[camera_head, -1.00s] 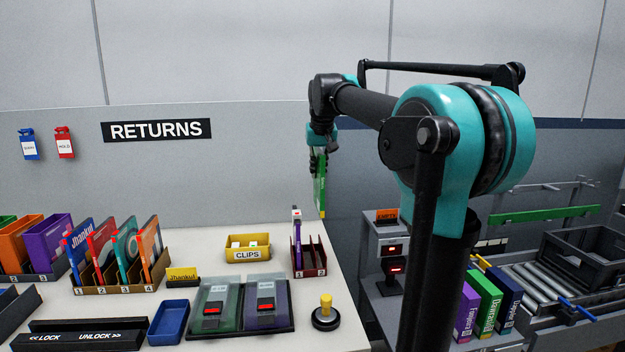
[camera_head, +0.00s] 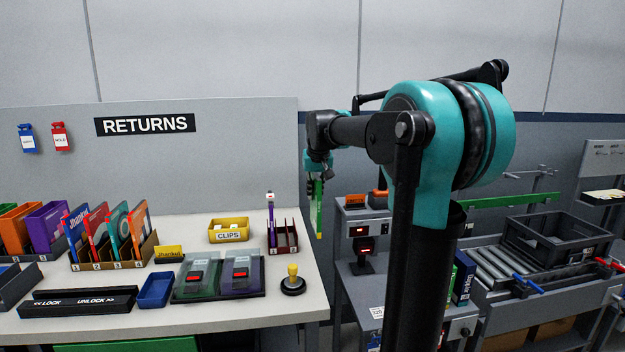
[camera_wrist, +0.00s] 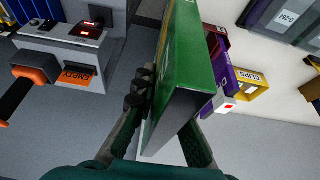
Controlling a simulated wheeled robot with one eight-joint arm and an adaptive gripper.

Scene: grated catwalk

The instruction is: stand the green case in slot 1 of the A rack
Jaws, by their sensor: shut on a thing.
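My gripper (camera_head: 317,168) is shut on the green case (camera_head: 319,212), which hangs upright just right of the RETURNS table's edge. In the wrist view the green case (camera_wrist: 190,65) is between the fingers (camera_wrist: 165,125) and fills the middle. A small dark red rack (camera_head: 287,246) stands at the table's right end, left of the case and apart from it. A slim purple item (camera_head: 271,222) with a white and red top stands in its left slot; its right side looks empty. I cannot read an A on any rack.
A cardboard-coloured numbered rack (camera_head: 115,264) holds several cases at the left. A yellow CLIPS bin (camera_head: 229,230), a tray with two covered devices (camera_head: 218,278) and a yellow-knobbed plunger (camera_head: 293,280) are near the dark red rack. A grey stand with red displays (camera_head: 363,230) is right of the table.

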